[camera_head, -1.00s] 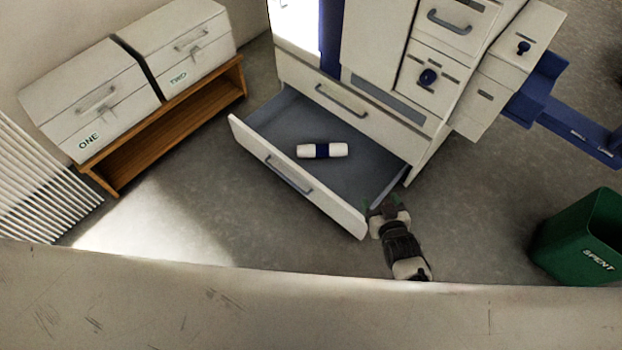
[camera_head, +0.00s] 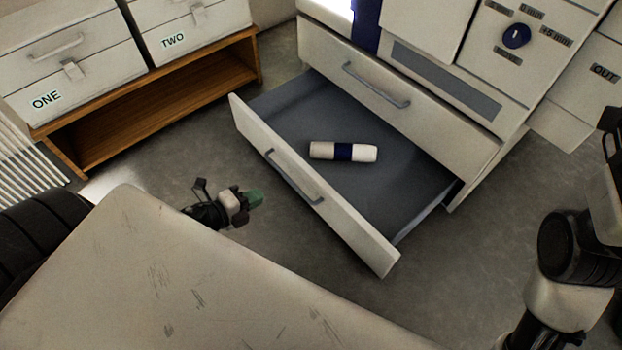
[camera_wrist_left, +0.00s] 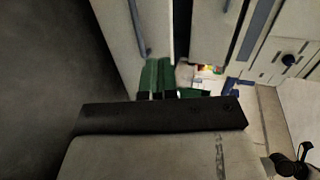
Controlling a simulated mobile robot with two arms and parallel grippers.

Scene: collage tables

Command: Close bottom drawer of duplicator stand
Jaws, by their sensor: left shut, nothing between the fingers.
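The bottom drawer (camera_head: 310,190) of the white duplicator stand (camera_head: 420,100) stands pulled out, its front panel well away from the body. A grey bar handle (camera_head: 293,178) is on its front.
A wooden shelf unit (camera_head: 165,110) with boxes marked ONE (camera_head: 45,100) and TWO (camera_head: 173,41) stands at the left. Grey floor (camera_head: 150,160) lies open between it and the drawer. A drawer above (camera_head: 400,85) is closed.

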